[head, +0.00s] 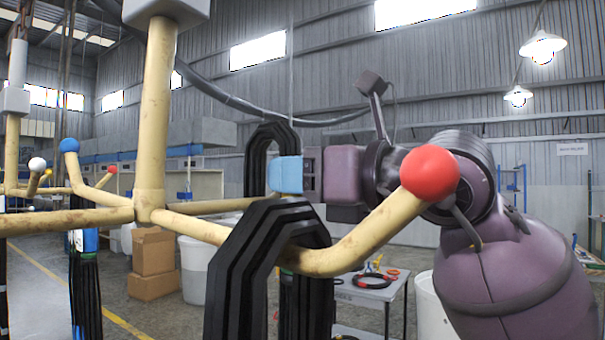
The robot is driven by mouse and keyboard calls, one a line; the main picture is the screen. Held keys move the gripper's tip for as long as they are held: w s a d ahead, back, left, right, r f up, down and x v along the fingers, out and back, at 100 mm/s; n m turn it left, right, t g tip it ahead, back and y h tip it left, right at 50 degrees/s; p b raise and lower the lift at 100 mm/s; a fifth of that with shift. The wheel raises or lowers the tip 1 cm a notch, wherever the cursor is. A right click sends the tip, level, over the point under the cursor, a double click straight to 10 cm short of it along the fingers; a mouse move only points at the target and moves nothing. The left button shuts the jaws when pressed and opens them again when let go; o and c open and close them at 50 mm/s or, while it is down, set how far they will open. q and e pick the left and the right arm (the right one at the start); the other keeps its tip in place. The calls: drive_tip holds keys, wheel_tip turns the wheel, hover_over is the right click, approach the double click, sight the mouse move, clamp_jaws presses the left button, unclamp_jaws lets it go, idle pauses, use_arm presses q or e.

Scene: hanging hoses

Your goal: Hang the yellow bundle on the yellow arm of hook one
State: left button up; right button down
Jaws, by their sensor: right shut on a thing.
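My right gripper (285,174) comes in from the right, with pale blue fingers shut on a black hose bundle (259,155). The bundle's top arches above the fingers, and its lower part passes behind a nearer bundle. I see no yellow marking on it. The near hook (150,150) has a cream post and several arms. One arm (205,207) runs right behind the nearer bundle toward the held one; its tip is hidden, and I cannot tell whether the bundle touches it. A small yellow tip (47,174) shows at far left. My left gripper is not in view.
Another black bundle (235,265) hangs on the near red-tipped arm (370,235), in front of the held one. A blue-tipped arm (69,145) points left. Another hook (14,110) stands farther left. A table (372,292), boxes (153,250) and bins stand behind.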

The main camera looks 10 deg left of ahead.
wheel_tip(320, 180, down, 6)
drive_tip(key=s+a+b, duration=0.1)
drive_tip(key=s+b, duration=0.1)
drive_tip(key=b, duration=0.1)
drive_tip(key=shift+s+f+b, duration=0.2)
drive_tip(key=shift+s+b, duration=0.05)
drive_tip(key=shift+b, duration=0.05)
idle(0.7)
idle(0.7)
drive_tip(key=c, duration=0.7)
unclamp_jaws()
drive_tip(key=shift+f, duration=0.1)
